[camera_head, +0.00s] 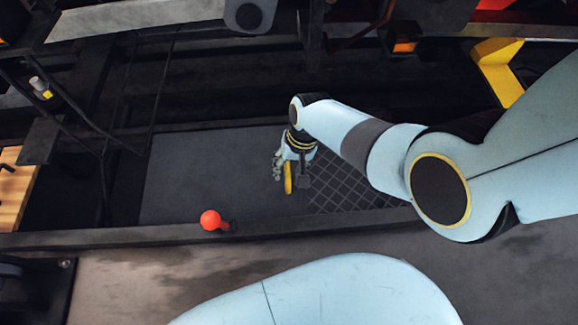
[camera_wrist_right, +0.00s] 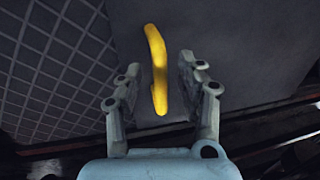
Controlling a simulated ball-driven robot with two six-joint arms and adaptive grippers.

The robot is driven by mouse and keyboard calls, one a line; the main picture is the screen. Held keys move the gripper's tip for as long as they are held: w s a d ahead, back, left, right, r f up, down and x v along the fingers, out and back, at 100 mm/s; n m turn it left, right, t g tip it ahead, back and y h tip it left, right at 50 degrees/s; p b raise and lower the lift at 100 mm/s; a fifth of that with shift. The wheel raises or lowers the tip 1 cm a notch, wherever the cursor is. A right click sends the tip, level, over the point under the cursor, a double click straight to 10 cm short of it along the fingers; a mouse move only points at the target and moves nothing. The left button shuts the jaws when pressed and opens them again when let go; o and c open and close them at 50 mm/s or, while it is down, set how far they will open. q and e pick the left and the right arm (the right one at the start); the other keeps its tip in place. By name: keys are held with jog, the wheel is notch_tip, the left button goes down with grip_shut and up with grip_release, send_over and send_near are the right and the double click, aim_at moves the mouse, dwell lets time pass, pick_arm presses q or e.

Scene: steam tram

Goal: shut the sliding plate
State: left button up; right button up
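The sliding plate (camera_head: 205,175) is a flat dark grey panel in the middle of the head view. It also fills the centre and right of the right wrist view (camera_wrist_right: 245,40). A yellow handle (camera_head: 288,180) stands at its right edge, beside a grid-patterned surface (camera_head: 350,190). My right gripper (camera_head: 289,163) is at the handle. In the right wrist view its fingers (camera_wrist_right: 158,75) are spread, with the yellow handle (camera_wrist_right: 156,60) between them and gaps on both sides. I cannot tell how deep the handle sits between the fingers. My left gripper is out of view.
A red ball-shaped knob (camera_head: 210,220) sits on the dark rail (camera_head: 130,236) along the plate's near edge. Dark pipes (camera_head: 75,105) run at the left. A yellow bracket (camera_head: 497,70) stands at the upper right. The plate's surface left of my gripper is clear.

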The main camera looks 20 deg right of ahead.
jog(key=shift+c, duration=0.5)
grip_shut()
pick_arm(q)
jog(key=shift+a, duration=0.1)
